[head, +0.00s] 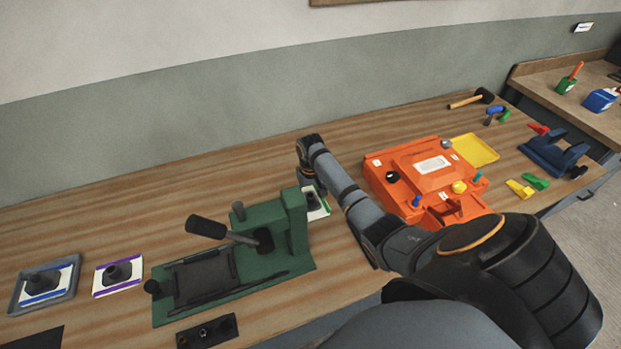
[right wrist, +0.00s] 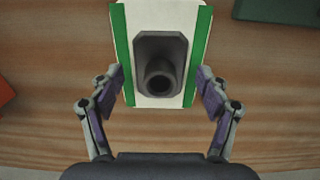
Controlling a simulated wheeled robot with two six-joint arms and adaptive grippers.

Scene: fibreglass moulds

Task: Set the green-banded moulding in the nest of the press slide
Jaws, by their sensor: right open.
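The green-banded moulding is a white plate with green side bands and a dark grey raised socket. It lies on the bench behind the press, partly hidden in the head view (head: 321,210), and shows large in the right wrist view (right wrist: 160,48). My right gripper (right wrist: 161,88) is open, its fingers either side of the plate's near end, close to the green bands; contact cannot be told. The green press (head: 293,232) stands left of my right arm. Its slide (head: 203,279) has a dark nest that looks empty, in front of the press body. My left gripper is out of view.
A purple-banded moulding (head: 104,285) and a blue-banded one in a grey tray (head: 70,295) lie left of the press. A black control box (head: 207,333) sits before it. An orange fixture (head: 400,155) and yellow tray (head: 478,150) stand to the right.

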